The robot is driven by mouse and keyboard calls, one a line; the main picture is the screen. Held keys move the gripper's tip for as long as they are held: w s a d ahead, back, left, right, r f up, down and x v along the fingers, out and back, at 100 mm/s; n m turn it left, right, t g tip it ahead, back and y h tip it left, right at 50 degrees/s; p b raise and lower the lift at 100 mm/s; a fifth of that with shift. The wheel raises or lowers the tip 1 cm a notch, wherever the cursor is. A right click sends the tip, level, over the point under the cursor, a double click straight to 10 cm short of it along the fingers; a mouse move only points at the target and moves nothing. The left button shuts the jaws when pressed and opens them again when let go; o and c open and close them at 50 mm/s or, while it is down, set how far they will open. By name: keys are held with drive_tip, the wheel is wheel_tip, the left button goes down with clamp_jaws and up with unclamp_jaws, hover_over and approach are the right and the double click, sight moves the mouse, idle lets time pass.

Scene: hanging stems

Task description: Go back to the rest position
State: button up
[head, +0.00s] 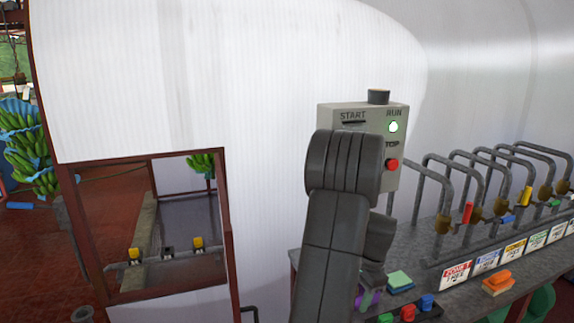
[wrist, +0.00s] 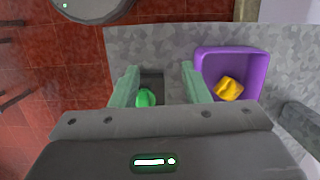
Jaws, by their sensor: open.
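My gripper (wrist: 158,82) is open in the wrist view. Its two pale green fingers stand apart. A small green thing (wrist: 145,98) shows between them, over a dark square patch on the grey speckled top; I cannot tell how far below the fingertips it is.
A purple bin (wrist: 263,72) holding a yellow piece (wrist: 229,87) is right of the fingers. The control box (head: 397,170) has a red button and lit green light. A grey bench (head: 447,240) carries bent pipes and labels. Red tiled floor (wrist: 50,60) lies left.

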drive_tip(key=w+a+f+n+b, duration=0.1)
drive_tip(key=w+a+f+n, duration=0.1)
drive_tip(key=a+n, duration=0.2)
drive_tip(key=w+a+f+n+g+h+b, duration=0.1)
drive_tip(key=w+a+f+n, duration=0.1)
drive_tip(key=a, duration=0.5)
drive_tip(key=w+a+f+n+b, duration=0.1)
drive_tip(key=w+a+f+n, duration=0.2)
drive_tip(key=a+n, duration=0.3)
drive_tip(key=shift+f+h, duration=0.4)
drive_tip(key=shift+f, duration=0.3)
drive_tip(key=shift+r, duration=0.1)
